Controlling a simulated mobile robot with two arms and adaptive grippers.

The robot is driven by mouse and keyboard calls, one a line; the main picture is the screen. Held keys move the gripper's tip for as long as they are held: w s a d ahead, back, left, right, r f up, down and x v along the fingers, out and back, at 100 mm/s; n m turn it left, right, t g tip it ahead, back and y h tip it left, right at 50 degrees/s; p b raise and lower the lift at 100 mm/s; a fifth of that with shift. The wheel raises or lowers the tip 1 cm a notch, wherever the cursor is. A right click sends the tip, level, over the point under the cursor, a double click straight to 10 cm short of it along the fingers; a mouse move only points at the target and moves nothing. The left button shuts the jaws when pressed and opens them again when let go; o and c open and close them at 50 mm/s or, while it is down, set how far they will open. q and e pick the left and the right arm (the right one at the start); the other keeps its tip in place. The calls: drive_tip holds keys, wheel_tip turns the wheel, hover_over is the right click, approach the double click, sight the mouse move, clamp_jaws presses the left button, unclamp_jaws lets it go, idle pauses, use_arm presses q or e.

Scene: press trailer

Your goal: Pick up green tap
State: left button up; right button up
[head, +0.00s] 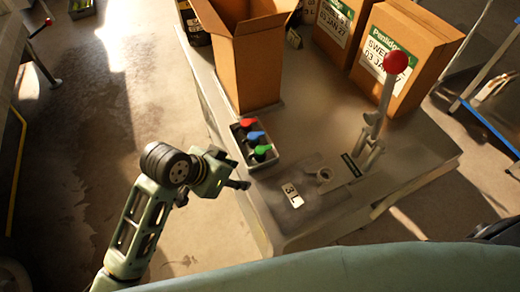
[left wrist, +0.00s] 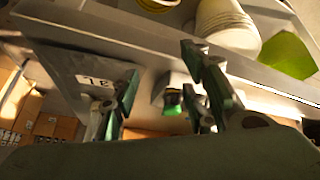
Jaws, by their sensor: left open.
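The green tap (head: 262,150) stands at the near end of a small grey tray (head: 275,157) on the table. A blue tap (head: 256,137) and a red tap (head: 247,123) stand behind it in the same tray. My left gripper (head: 228,186) is open and empty, beside the table's left edge and to the lower left of the tray, apart from the green tap. My right gripper is not in view.
An open cardboard box (head: 250,65) stands just behind the tray. A lever press with a red knob (head: 396,62) stands to the right, by a plate labelled 3L (head: 293,196). Labelled cartons (head: 405,50) stand at the back right.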

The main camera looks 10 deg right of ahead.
sight(259, 151)
use_arm(q)
drive_tip(key=w+d+r+m, duration=0.1)
drive_tip(key=r, duration=0.1)
drive_tip(key=w+d+r+m+g, duration=0.1)
drive_tip(key=w+d+m, duration=0.1)
drive_tip(key=shift+w+d+r, duration=0.15)
drive_tip(key=shift+d+r, duration=0.15)
drive_tip(key=shift+r, duration=0.05)
drive_tip(key=w+d+f+m+p, duration=0.1)
drive_tip(key=d, duration=0.1)
drive_tip(key=w+d+f+m+g+y+p, duration=0.1)
drive_tip(key=w+d+f+p, duration=0.1)
drive_tip(key=shift+w+d+f+m, duration=0.2)
drive_tip(key=shift+w+f+m, duration=0.05)
drive_tip(key=shift+w+m, duration=0.05)
drive_tip(key=shift+c, duration=0.5)
drive_tip(key=shift+c, duration=0.9)
drive_tip(key=c, duration=0.7)
